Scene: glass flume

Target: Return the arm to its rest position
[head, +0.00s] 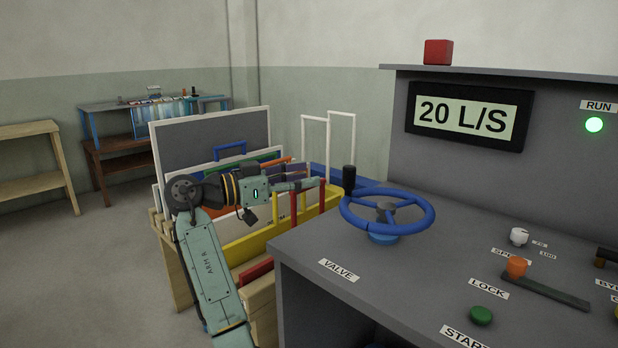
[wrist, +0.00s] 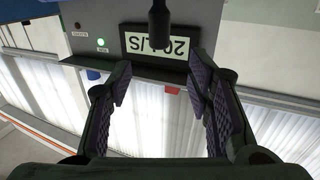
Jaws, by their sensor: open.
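My gripper (head: 318,184) reaches to the right at the end of my bent teal arm (head: 213,272), level with the valve wheel's black knob (head: 349,179). In the head view the fingertips are just left of the knob, with a small gap in the picture. The wrist view is upside down. In it my gripper (wrist: 158,72) has its two dark fingers spread, with nothing between the pads. The knob (wrist: 158,27) shows beyond the fingertips, between them in the picture. The blue valve wheel (head: 423,222) stands on the console's left part.
The grey console (head: 330,240) fills the right, with a lock lever (head: 516,267), green button (head: 481,316) and display (head: 467,117) reading 20 L/S. The green RUN lamp (head: 594,125) is lit. A rack (head: 262,241) of panels stands close behind my arm. Open floor lies left.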

